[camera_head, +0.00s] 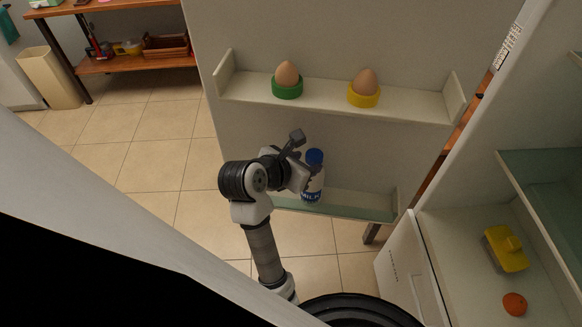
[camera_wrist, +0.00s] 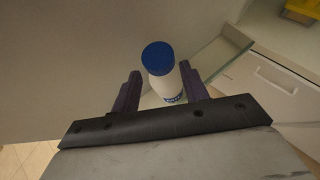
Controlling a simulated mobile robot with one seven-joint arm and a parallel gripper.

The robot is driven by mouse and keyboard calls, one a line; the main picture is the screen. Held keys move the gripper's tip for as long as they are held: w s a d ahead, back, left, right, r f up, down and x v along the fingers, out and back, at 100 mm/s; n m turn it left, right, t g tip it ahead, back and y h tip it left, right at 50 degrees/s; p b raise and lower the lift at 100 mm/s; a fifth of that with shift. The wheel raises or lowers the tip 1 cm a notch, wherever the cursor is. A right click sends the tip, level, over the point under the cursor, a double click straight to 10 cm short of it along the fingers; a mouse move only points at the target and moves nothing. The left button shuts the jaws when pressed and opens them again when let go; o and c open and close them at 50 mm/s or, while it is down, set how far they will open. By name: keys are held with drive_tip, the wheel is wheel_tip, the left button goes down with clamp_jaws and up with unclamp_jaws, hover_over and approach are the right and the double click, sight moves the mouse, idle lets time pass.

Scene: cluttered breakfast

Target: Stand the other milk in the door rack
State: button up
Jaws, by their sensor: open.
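A white milk bottle (camera_head: 313,182) with a blue cap stands upright in the lower rack (camera_head: 350,205) of the open fridge door. In the wrist view the milk bottle (camera_wrist: 160,72) shows from above, between the two dark fingers. My gripper (camera_head: 306,166) is at the bottle, and part of the bottle is hidden behind it in the head view. In the wrist view my gripper (camera_wrist: 158,88) is open, with a finger on each side of the bottle and visible gaps. No second milk bottle shows in these frames.
The upper door rack (camera_head: 325,96) holds an egg in a green cup (camera_head: 287,88) and an egg in a yellow cup (camera_head: 364,95). Inside the fridge are a yellow butter dish (camera_head: 505,249) and an orange fruit (camera_head: 515,303). The lower rack is clear right of the bottle.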

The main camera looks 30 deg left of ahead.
drive_tip(key=d+v, duration=0.1)
drive_tip(key=v, duration=0.6)
drive_tip(key=shift+a, duration=0.5)
